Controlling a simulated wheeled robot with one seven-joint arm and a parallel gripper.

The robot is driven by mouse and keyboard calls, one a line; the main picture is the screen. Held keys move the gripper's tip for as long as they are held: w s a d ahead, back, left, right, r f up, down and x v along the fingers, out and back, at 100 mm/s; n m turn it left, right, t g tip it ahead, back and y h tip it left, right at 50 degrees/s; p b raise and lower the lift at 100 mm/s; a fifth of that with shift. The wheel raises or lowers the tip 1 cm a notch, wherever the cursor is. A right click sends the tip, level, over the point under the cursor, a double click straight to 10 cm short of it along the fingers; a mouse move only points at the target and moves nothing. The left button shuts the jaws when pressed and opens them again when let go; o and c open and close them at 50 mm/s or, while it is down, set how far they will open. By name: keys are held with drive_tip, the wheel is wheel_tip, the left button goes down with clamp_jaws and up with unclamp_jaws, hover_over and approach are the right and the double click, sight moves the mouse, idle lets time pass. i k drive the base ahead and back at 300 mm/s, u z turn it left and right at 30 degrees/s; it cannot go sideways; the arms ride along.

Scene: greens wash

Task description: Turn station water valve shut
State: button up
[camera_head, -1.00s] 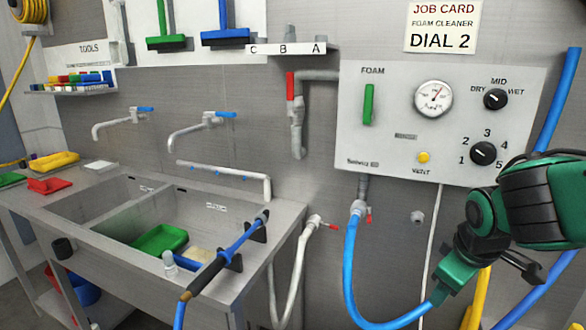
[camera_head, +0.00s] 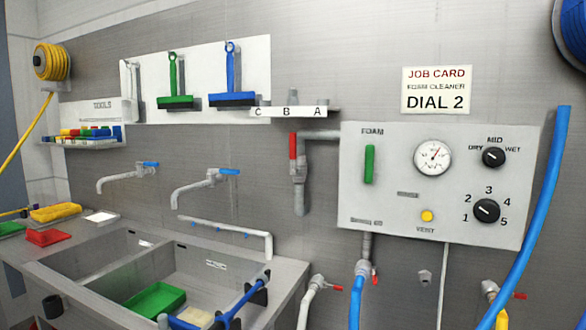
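A valve with a long red lever (camera_head: 293,146) sits on the grey pipe (camera_head: 300,188) left of the foam panel. Its lever stands upright, in line with the vertical pipe. Lower down are smaller red-handled valves: one on a white hose (camera_head: 337,289), one below the panel on the blue hose (camera_head: 374,276), and one at the lower right on a yellow hose (camera_head: 519,296). Their handles are small and no label shows which one is the station water valve. My gripper is not in view.
The foam panel (camera_head: 390,210) carries a green lever (camera_head: 369,164), a gauge (camera_head: 433,157) and two black knobs. A small shelf marked C, B, A (camera_head: 295,112) is above the red-lever valve. A blue hose (camera_head: 535,200) crosses the right side. The sink (camera_head: 290,290) is at lower left.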

sight(292, 136)
drive_tip(key=u, duration=1.5)
drive_tip(key=i, duration=0.45)
drive_tip(key=u, duration=0.2)
